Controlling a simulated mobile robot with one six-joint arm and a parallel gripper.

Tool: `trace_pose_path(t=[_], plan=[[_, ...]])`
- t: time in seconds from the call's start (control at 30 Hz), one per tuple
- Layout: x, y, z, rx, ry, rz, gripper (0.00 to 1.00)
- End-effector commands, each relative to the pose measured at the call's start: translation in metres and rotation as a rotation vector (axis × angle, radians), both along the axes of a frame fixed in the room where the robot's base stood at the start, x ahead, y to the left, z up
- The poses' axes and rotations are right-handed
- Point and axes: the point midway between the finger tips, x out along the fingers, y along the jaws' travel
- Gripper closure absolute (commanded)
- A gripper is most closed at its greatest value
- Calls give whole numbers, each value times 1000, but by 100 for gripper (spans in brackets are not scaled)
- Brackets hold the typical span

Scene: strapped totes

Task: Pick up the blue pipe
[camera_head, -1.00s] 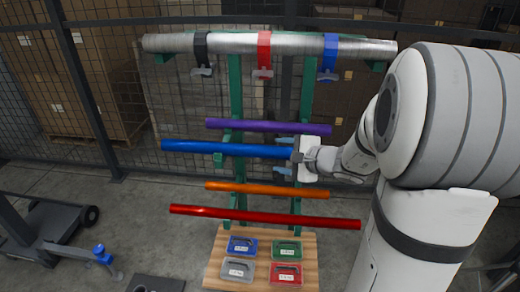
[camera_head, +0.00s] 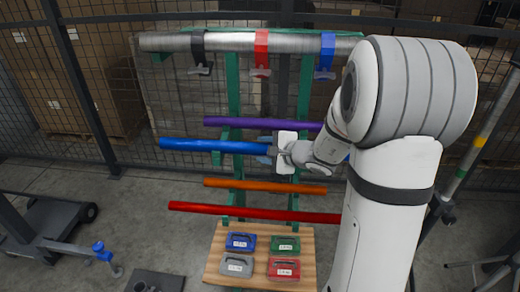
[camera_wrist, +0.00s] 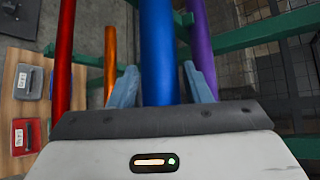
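The blue pipe (camera_head: 215,145) lies nearly level across the green rack (camera_head: 233,100), between a purple pipe above and an orange pipe below. Part of its right length is hidden behind my gripper and arm. My gripper (camera_head: 266,149) is at the pipe, right of its visible left part. In the wrist view the blue pipe (camera_wrist: 158,45) runs between the two light-blue fingers of my gripper (camera_wrist: 161,70). The fingers stand apart, one on each side, with a small gap showing. The pipe still lies in line on the rack.
The purple pipe (camera_head: 260,124) is close above, the orange pipe (camera_head: 260,187) and red pipe (camera_head: 250,211) below. A grey pipe (camera_head: 260,42) with straps crosses the top. Several small cases stand on a wooden board (camera_head: 213,265) below. A mesh fence (camera_head: 120,80) is behind.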

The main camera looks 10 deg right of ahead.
Motion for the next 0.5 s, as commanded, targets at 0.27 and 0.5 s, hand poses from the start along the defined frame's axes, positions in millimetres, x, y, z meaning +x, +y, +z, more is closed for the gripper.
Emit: trace_pose_path(t=[0.27,0.5], plan=[[0,0,0,1,0,1,79],[0,1,0,-1,0,2,99]])
